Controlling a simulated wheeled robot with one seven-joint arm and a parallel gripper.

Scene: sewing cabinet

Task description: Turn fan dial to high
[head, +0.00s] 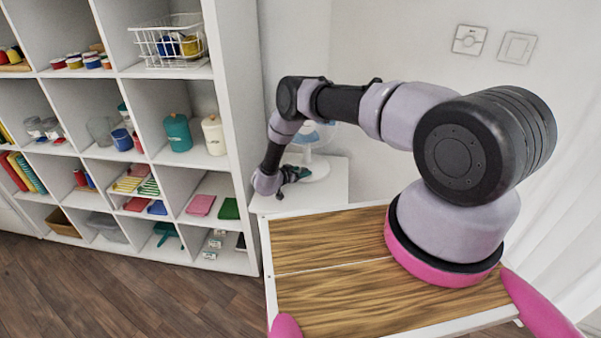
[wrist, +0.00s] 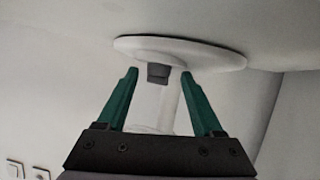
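The white fan stands on a small white table behind the wooden worktop in the head view; its round base (head: 318,171) shows beside my gripper, and my arm hides part of the fan. In the head view my gripper (head: 293,175) is low at the fan base. The dial's setting cannot be read.
The white table (head: 325,190) has bare room right of the fan. A wooden worktop (head: 320,285) lies in front. A white shelf unit (head: 238,130) with jars and boxes stands close on the left. Wall plates (head: 517,47) are at upper right.

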